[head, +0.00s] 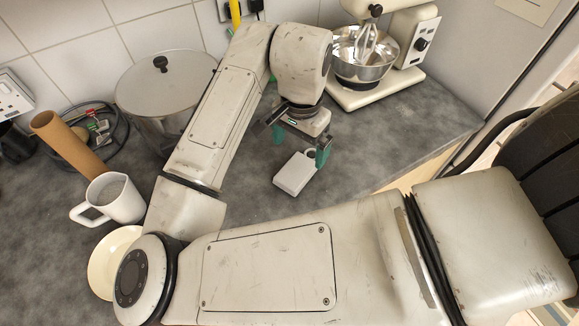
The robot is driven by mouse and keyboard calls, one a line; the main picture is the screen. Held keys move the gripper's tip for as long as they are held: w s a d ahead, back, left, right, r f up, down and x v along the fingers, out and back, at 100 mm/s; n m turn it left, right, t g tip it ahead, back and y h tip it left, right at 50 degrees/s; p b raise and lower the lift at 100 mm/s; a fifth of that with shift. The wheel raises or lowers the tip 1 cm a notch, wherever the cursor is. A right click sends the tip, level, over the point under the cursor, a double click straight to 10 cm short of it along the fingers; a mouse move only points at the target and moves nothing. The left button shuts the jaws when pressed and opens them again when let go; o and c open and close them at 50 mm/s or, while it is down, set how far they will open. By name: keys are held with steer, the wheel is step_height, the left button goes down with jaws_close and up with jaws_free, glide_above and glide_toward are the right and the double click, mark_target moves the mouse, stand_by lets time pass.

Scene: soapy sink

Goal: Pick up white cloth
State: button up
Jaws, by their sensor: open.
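A small white, flat, block-like thing (295,174) lies on the grey worktop near the middle of the head view. It may be the white cloth, but I cannot tell its material. No other cloth is clear to me. My gripper (302,146) points down just behind and above it, with green fingertips spread apart. The right fingertip shows close to the white thing's right upper edge. I cannot tell whether they touch. Nothing shows held between the fingers.
A lidded steel pot (150,85) stands behind my arm at left. A white mug (113,199), a cream bowl (103,262) and a brown tube (68,142) are left of it. A stand mixer (401,45) with a steel bowl stands behind right. The worktop (400,130) right of my gripper is clear.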

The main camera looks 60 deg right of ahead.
mark_target(297, 169)
steer(key=shift+w+f+p, duration=0.1)
steer(key=shift+f+p, duration=0.5)
steer(key=shift+f, duration=3.6)
steer(key=c, duration=1.1)
steer(key=shift+r, duration=0.1)
steer(key=shift+d+r, duration=0.1)
steer(key=shift+r, duration=0.45)
steer(key=s+a+r+p, duration=0.2)
steer(key=s+r, duration=0.2)
steer(key=s+a+r+p, duration=0.2)
steer(key=s+r, duration=0.2)
steer(key=s+a+r+p, duration=0.1)
steer(key=s+a+r, duration=0.1)
steer(key=s+r, duration=0.2)
steer(key=shift+s+a+p, duration=0.1)
steer(key=shift+a+p, duration=0.25)
steer(key=shift+p, duration=0.05)
